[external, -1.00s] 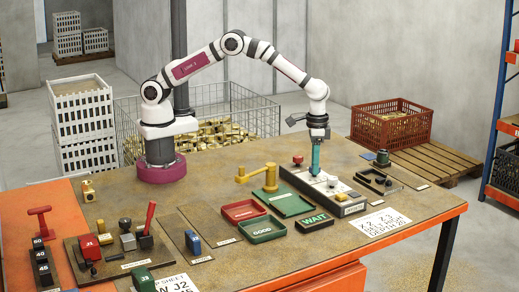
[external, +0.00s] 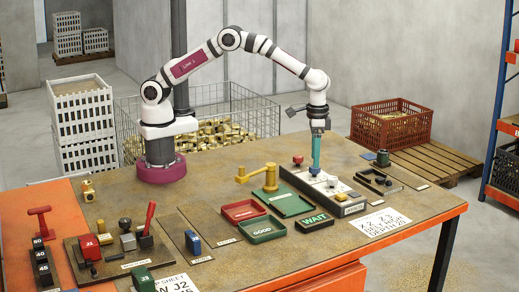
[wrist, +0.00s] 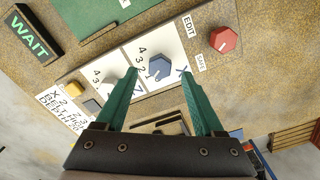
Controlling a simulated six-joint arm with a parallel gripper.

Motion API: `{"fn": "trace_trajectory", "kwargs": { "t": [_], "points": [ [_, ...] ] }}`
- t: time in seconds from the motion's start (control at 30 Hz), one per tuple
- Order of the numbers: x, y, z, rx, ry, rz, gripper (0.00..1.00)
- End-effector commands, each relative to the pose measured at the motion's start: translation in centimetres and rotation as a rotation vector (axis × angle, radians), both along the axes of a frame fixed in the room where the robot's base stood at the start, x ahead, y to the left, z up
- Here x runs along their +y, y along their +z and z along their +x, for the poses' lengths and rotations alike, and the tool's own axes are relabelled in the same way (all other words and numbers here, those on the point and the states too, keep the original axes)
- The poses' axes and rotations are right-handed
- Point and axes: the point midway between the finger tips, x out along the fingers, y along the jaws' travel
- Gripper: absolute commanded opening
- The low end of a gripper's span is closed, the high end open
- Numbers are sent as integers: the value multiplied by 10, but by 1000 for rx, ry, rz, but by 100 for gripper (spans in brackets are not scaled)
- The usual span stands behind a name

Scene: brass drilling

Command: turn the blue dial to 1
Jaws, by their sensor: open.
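The blue dial (wrist: 159,66) sits on a white plate in the middle of the wrist view, with the numbers 4, 3, 2, 1 along its left side and an X to its right. A small pale mark shows on its lower side; which number it points to is hard to tell. My gripper (wrist: 159,75) is open, with one teal finger to each side of the dial and nothing held. In the external view my gripper (external: 316,172) points down over the control panel (external: 352,209), and the blue dial is not clearly visible there.
A red knob (wrist: 224,39) stands beside the blue dial, by EDIT and SAFE labels.

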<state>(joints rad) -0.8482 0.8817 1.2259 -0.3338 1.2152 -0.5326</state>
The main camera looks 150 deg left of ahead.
Motion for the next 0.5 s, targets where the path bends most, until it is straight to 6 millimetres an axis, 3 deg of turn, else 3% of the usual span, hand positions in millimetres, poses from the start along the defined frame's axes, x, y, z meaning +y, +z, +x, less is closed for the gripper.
{"fn": "trace_trajectory", "kwargs": {
  "t": [0.1,0.3,0.5],
  "points": [
    [1,40,1,-5,0,5,70],
    [0,99,1,-3,1,3,70],
    [0,127,0,-1,1,0,70]
  ]
}}
